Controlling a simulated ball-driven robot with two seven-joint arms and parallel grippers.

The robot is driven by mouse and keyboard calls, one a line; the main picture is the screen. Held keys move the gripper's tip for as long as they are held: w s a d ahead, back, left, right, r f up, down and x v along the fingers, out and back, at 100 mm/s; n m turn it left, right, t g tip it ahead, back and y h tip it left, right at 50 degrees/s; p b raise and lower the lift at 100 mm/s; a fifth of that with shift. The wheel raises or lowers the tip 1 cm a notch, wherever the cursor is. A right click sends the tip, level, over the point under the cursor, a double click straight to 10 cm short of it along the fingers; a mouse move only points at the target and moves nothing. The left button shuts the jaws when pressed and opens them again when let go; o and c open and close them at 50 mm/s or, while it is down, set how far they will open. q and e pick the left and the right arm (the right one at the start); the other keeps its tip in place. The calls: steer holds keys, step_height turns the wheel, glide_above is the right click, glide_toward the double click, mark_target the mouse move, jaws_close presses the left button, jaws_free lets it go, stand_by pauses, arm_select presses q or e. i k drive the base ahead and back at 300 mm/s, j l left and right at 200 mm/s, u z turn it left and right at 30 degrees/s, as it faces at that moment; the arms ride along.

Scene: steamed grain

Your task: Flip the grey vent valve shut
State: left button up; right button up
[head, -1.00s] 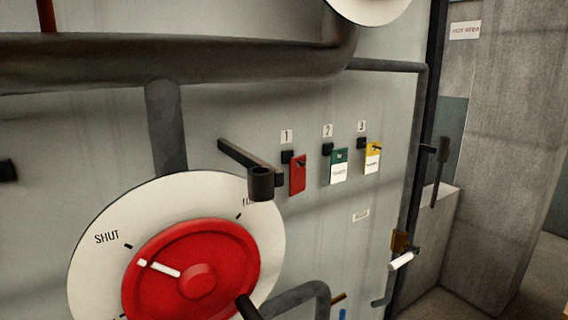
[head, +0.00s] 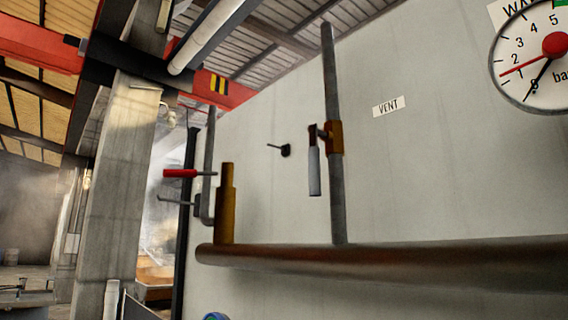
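The vent valve has a brass-coloured body (head: 335,138) on a thin vertical grey pipe (head: 338,205), in the middle of the head view. Its grey lever (head: 314,172) hangs straight down from a dark pivot, just left of the pipe and roughly parallel to it. A white label reading VENT (head: 388,106) is on the wall to the right of the valve. Neither of my grippers is in view.
A thick brown horizontal pipe (head: 400,262) runs below the valve. A brass upright fitting (head: 226,205) and a red handle (head: 180,173) stand to the left. A small dark peg (head: 285,150) juts from the wall. A pressure gauge (head: 535,75) is at upper right.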

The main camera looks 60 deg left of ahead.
mark_target(314, 163)
steer(key=u, duration=1.7)
